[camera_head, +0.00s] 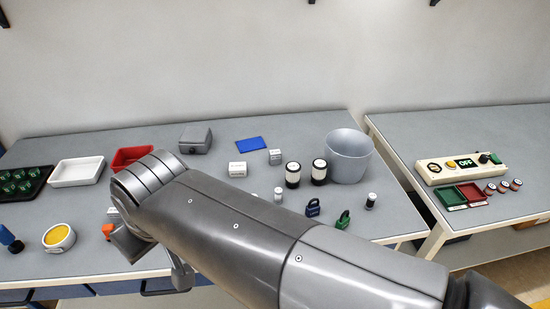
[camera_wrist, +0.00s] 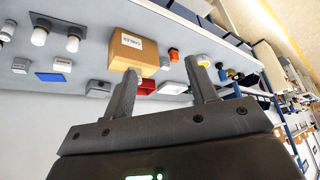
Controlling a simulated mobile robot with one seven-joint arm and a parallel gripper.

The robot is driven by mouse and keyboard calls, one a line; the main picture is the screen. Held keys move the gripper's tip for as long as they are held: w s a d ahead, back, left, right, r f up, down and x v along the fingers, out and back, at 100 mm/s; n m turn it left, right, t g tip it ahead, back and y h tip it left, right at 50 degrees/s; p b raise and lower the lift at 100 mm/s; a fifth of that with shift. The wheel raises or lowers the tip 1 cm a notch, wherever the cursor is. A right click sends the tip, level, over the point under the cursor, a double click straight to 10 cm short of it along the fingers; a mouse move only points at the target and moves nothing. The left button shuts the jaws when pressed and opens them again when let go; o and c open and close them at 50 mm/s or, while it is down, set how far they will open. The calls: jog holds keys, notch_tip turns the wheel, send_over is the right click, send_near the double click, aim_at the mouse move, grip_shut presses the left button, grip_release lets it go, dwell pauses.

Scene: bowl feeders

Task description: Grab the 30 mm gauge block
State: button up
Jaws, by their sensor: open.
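Two small labelled blocks stand on the left table: a white block (camera_head: 237,169) and a greyer block (camera_head: 275,157) to its right. The labels are too small to read, so I cannot tell which is the 30 mm gauge block. In the wrist view the white block (camera_wrist: 62,64) and the greyer block (camera_wrist: 20,65) appear toward the left, away from the fingers. My gripper (camera_wrist: 160,68) is open with nothing between its fingers. In the head view my arm hides part of the table's front.
A brown labelled box (camera_wrist: 138,52) shows near the fingers in the wrist view. A blue plate (camera_head: 250,144), grey bin (camera_head: 348,156), red tray (camera_head: 130,158), white tray (camera_head: 76,171) and black-and-white cylinders (camera_head: 293,174) share the table. A second table (camera_head: 420,135) stands right, across a gap.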

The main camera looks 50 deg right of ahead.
jog(key=w+d+r+m+g, duration=0.2)
jog(key=w+d+m, duration=1.15)
jog(key=d, duration=0.65)
jog(key=m+g, duration=0.4)
jog(key=m, duration=0.9)
send_over(275, 152)
notch_tip(275, 152, down, 15)
jog(key=f, duration=0.4)
jog(key=shift+s+a+f, duration=0.1)
jog(key=shift+s+a, duration=0.05)
jog(key=shift+s, duration=0.15)
jog(key=shift+w+f, duration=0.15)
jog(key=shift+f, duration=1.45)
jog(key=shift+w+f, duration=0.15)
jog(key=shift+f, duration=1.4)
jog(key=shift+c, duration=0.2)
